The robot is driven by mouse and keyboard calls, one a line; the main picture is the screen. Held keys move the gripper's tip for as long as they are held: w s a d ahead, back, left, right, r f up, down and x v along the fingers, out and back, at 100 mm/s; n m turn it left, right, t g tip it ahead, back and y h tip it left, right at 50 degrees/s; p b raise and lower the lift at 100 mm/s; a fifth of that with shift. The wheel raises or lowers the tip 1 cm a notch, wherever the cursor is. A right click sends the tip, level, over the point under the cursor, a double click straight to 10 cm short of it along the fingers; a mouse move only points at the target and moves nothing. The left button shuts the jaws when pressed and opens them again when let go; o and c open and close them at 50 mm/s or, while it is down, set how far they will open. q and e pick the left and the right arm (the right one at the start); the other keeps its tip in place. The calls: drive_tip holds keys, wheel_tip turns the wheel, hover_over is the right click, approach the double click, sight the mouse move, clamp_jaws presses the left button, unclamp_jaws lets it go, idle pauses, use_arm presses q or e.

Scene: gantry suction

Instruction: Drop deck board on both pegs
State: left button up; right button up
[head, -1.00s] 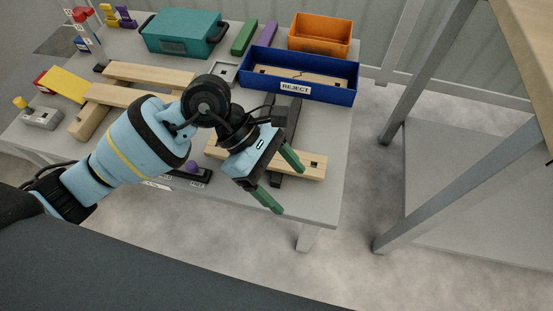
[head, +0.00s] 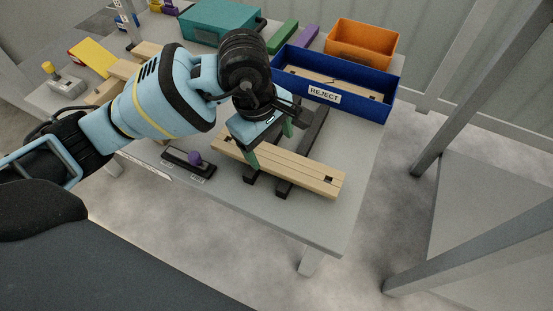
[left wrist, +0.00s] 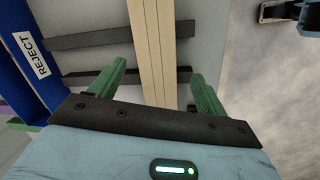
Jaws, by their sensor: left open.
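The deck board (head: 300,170), pale wood with a dark square hole near its right end, lies across two dark rails on the table. My left gripper (head: 269,145) is open above the board's left part, with green fingers on either side of it. In the left wrist view the board (left wrist: 154,45) runs between the open fingers (left wrist: 159,75), with gaps on both sides. Wooden beams (head: 108,92) show at the left, partly hidden by my arm. I cannot make out any pegs. A dark and light-blue part, apparently my right gripper (left wrist: 275,12), shows at the wrist view's top right corner.
A blue REJECT bin (head: 385,112) holding another board stands behind the rails. An orange bin (head: 362,45) and a teal case (head: 215,22) are farther back. The table's right end is clear.

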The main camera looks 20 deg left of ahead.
sight(275, 158)
use_arm(q)
drive_tip(key=shift+f, duration=0.45)
drive_tip(key=f+b, duration=0.1)
drive_tip(key=f, duration=0.1)
drive_tip(key=w+f+b, duration=0.1)
drive_tip(key=f, duration=0.1)
drive_tip(key=shift+d+f, duration=0.1)
drive_tip(key=shift+f, duration=0.15)
drive_tip(key=c, duration=0.9)
use_arm(e)
drive_tip(key=shift+s+f, duration=0.15)
drive_tip(key=shift+f, duration=1.1)
